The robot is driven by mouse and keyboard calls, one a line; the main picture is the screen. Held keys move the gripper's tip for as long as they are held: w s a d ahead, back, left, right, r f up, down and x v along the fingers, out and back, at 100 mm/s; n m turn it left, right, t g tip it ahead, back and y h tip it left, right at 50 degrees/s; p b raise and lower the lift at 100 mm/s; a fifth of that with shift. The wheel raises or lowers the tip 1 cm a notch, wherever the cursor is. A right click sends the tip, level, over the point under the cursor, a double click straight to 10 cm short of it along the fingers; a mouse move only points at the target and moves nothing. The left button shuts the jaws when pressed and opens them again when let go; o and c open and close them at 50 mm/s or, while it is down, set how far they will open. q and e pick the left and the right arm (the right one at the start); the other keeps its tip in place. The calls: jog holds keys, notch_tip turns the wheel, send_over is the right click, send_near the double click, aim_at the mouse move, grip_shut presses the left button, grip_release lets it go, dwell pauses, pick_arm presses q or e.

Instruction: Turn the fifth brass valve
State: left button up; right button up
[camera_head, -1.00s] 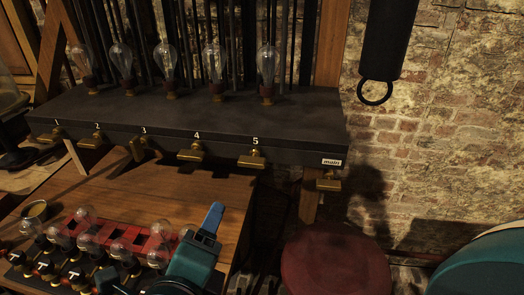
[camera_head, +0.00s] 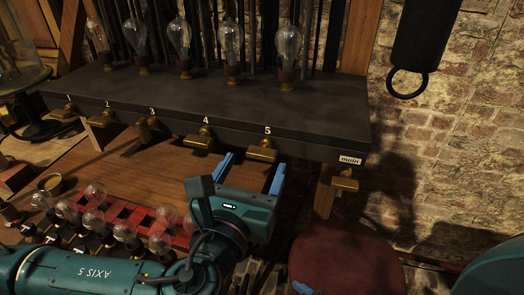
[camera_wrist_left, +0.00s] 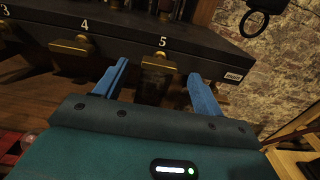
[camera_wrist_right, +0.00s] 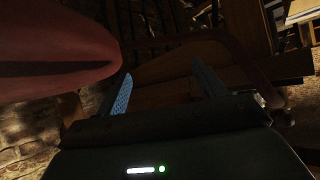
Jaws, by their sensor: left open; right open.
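The fifth brass valve (camera_head: 262,151) sits on the front face of the dark bench-top box under the label 5. Its bar handle looks about level in the head view. In the left wrist view the valve (camera_wrist_left: 157,75) appears between the fingers. My left gripper (camera_head: 252,172) is open, its blue fingertips just below and to either side of the valve; I cannot tell whether they touch it. My right gripper (camera_wrist_right: 160,75) is open and empty, low down near the red stool; only a blue tip shows at the bottom of the head view.
The fourth valve (camera_head: 200,141) is close to the left of the fifth, and the main valve (camera_head: 345,183) hangs to the right. Glass bulbs (camera_head: 179,38) stand on the box. A red rack (camera_head: 131,213) of bulbs lies below left. A red round stool (camera_head: 345,262) stands below right.

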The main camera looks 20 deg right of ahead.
aim_at(260, 156)
pick_arm(q)
jog(key=shift+b+x, duration=0.35)
jog(key=shift+x, duration=2.35)
pick_arm(e)
jog(key=shift+w+a+r, duration=0.1)
jog(key=shift+w+r, duration=0.1)
jog(key=shift+w, duration=0.15)
pick_arm(q)
jog(key=shift+c, duration=0.6)
jog(key=shift+s, duration=0.1)
jog(key=c, duration=0.9)
pick_arm(e)
jog(key=shift+s+f, duration=0.1)
